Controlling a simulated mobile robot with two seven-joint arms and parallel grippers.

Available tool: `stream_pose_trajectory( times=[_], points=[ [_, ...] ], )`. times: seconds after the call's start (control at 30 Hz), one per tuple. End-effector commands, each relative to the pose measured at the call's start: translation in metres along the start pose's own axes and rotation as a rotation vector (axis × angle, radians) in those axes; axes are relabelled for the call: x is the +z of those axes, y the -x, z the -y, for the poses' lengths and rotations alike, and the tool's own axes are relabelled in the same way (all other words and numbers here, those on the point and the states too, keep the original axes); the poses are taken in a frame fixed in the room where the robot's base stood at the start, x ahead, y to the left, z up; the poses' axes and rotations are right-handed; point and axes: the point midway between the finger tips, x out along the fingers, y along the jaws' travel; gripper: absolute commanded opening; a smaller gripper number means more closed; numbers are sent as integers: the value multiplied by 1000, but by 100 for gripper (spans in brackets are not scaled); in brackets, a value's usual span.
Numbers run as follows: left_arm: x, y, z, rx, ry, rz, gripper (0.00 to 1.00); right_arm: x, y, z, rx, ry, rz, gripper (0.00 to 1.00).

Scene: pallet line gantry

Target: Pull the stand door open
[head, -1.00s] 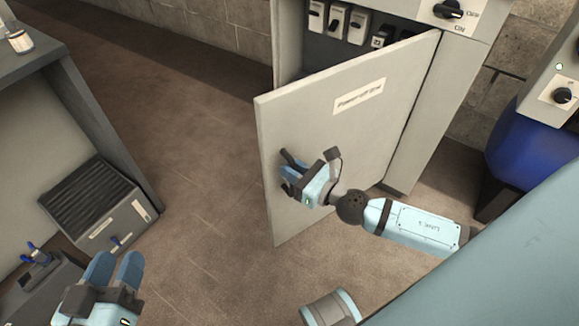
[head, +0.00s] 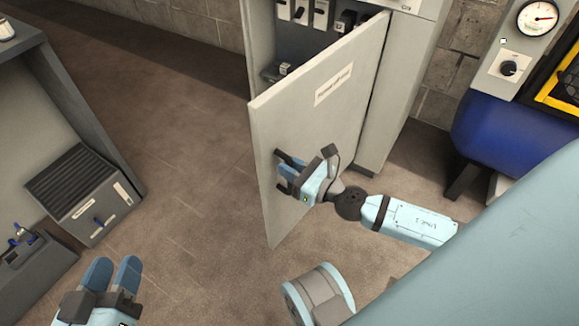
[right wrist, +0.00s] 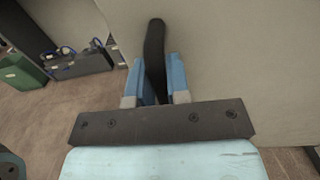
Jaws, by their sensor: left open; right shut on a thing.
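The grey stand door (head: 322,122) stands open, swung out from its cabinet, with a white label near its top. The door also fills much of the right wrist view (right wrist: 230,60). My right gripper (head: 288,172) is at the door's free-edge side, shut on the black door handle (right wrist: 155,50). In the right wrist view its blue fingers sit on both sides of the handle. My left gripper (head: 113,276) is at the lower left of the head view, open and empty, well apart from the door.
Switches (head: 320,15) show inside the cabinet. A grey shelf unit (head: 75,110) stands at left, with a ribbed box (head: 85,190) and a dark box with blue clips (head: 35,265). A blue tank (head: 500,125) stands at right. Floor between shelf and door is clear.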

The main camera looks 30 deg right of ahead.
Motion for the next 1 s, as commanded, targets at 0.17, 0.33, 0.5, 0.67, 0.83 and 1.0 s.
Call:
stream_pose_trajectory(
  times=[0.17, 0.33, 0.5, 0.67, 0.83, 1.0],
  points=[
    [-4, -2, 1, 1, -6, -8, 45, 1, 0, 0, 0, -4, 1, 0],
    [-5, -2, 2, 0, -7, -11, 45, 1, 0, 0, 0, -4, 1, 0],
    [-4, -2, 2, -1, -6, -8, 45, 0, 0, 0, 0, -3, 1, 40],
    [-2, -1, 1, -1, -3, -3, 45, 0, 0, 0, 0, -1, 0, 41],
    [1, 1, 0, -2, 1, 3, 45, 0, 0, 0, 0, -1, 0, 41],
    [3, 1, 1, -3, 0, 4, 45, -1, 4, 0, 0, -1, 0, 41]
  ],
)
